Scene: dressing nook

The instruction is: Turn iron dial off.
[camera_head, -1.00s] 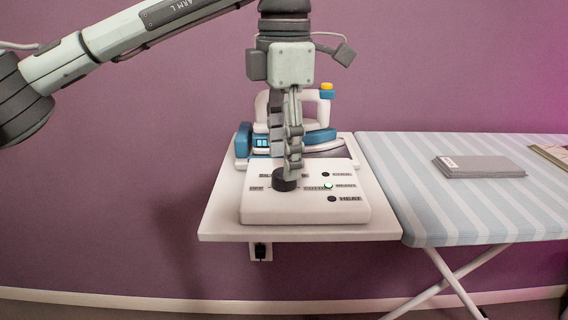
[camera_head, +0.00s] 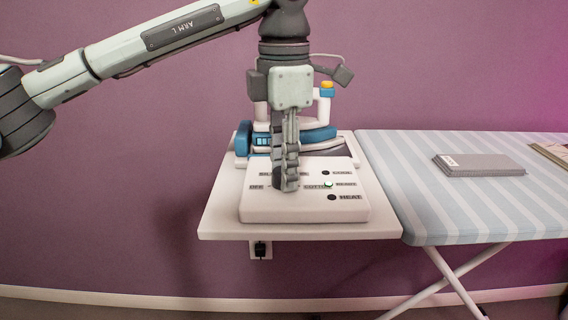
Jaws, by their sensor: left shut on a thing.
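The white control box (camera_head: 305,210) of the iron sits on a white shelf. Its dark round dial (camera_head: 276,185) is mostly hidden behind my fingers, so where it points cannot be made out. The OFF label is left of the dial and the COTTON label right of it. My left gripper (camera_head: 288,187) points straight down and is shut on the dial. The lamp by READY (camera_head: 328,184) glows pale; the lamps by COOL and HEAT are dark. The blue and white iron (camera_head: 318,136) stands behind the box, partly hidden by my gripper. My right gripper is out of view.
The white shelf (camera_head: 225,213) has bare room left of the box. A striped ironing board (camera_head: 410,210) adjoins it on the right, with a folded grey cloth (camera_head: 480,166) on top. A black plug (camera_head: 260,249) is in the wall below the shelf. The purple wall is close behind.

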